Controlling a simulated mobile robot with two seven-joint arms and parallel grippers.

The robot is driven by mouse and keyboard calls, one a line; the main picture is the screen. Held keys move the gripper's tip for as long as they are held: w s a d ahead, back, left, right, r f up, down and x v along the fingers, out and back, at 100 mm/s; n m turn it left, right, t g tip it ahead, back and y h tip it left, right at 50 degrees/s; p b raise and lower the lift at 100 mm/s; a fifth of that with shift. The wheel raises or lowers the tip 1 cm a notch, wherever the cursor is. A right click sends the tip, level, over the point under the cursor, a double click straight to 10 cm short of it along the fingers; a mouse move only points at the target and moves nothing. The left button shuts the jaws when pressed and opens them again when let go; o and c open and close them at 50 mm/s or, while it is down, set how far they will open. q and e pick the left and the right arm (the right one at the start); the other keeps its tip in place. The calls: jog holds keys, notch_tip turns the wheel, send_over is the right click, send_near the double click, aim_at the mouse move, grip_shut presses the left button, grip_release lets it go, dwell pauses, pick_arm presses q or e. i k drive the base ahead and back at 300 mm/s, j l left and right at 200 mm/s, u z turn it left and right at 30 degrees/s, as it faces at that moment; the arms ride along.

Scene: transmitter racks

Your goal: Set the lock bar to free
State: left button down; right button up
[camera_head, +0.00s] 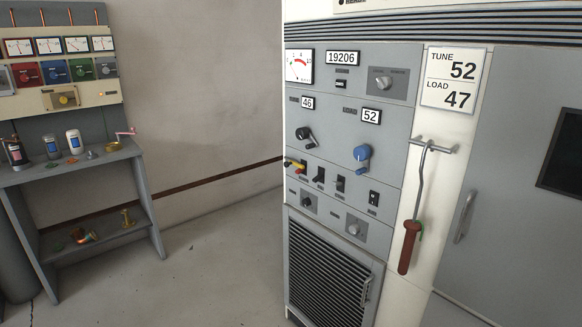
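The grey transmitter cabinet (400,60) stands at centre right with its control panel facing me. A small bar with yellow and red parts (295,166) sits at the panel's left edge, below a black crank knob (305,137). A blue crank knob (362,156) is to the right, under a counter reading 52 (371,116). No readable label names the lock bar, so I cannot tell for certain which part it is or its setting. Neither of my grippers is in view.
A hook rod with a red-brown grip (410,247) hangs on the cabinet's white post, beside a grey door (520,170). At left, a grey bench (75,173) holds bottles and small parts below a meter panel (62,70). The floor between is clear.

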aim_at(286, 165)
jog(key=i+j+z, duration=0.3)
jog(key=i, duration=0.2)
jog(key=i+j+z, duration=0.25)
jog(key=i+j, duration=0.15)
jog(key=i, duration=0.1)
